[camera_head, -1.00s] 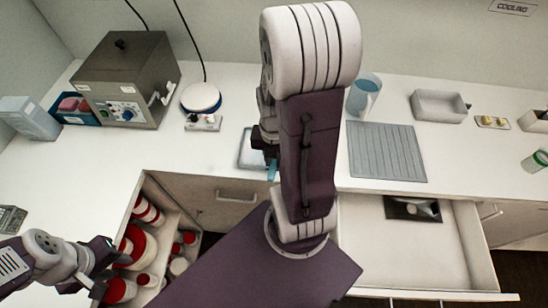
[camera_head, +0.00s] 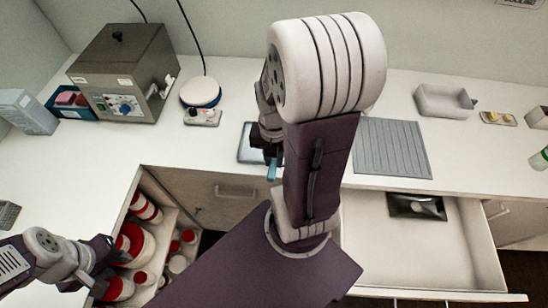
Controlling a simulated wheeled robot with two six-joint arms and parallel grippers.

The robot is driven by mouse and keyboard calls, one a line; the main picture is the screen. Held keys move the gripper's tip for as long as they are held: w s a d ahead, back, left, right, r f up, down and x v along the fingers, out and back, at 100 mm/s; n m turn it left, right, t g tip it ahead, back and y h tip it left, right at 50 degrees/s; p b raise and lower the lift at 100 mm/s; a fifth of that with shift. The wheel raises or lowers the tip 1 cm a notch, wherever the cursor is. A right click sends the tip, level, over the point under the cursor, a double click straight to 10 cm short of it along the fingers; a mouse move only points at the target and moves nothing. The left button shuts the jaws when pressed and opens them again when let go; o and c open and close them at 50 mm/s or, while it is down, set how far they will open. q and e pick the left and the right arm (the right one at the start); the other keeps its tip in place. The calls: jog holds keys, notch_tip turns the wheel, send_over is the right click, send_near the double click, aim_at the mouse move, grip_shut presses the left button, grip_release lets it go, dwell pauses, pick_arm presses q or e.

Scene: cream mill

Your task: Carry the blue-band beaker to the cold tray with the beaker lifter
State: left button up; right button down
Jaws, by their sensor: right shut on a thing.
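My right gripper (camera_head: 268,150) is partly hidden behind its own arm near the counter's front edge. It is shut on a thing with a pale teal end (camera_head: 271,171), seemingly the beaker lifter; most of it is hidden. A grey open tray (camera_head: 443,101) stands at the back right, seemingly the cold tray. I cannot make out the blue-band beaker; a white round plate with a blue rim (camera_head: 201,92) sits on a small device, and the arm covers part of the counter. My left gripper (camera_head: 104,268) is at the lower left by the open drawer, fingers apart, apparently empty.
A grey metal bath (camera_head: 124,72) stands at the back left. A ribbed grey mat (camera_head: 391,148) lies right of my arm. A pale flat pad (camera_head: 247,143) lies beside my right gripper. Two drawers stand open, one with red-lidded jars (camera_head: 143,206), one with a dark tray (camera_head: 417,206).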

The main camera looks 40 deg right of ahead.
aim_at(270, 176)
dwell(0.3)
jog(key=shift+s+a+b, duration=0.6)
jog(key=shift+a+b, duration=0.2)
jog(key=shift+b, duration=0.8)
jog(key=shift+a, duration=0.15)
jog(key=shift+s+a+b, duration=0.75)
jog(key=shift+a+b, duration=0.15)
jog(key=shift+b, duration=0.3)
jog(key=shift+a, duration=0.1)
jog(key=shift+s+a, duration=0.25)
jog(key=shift+a, duration=0.05)
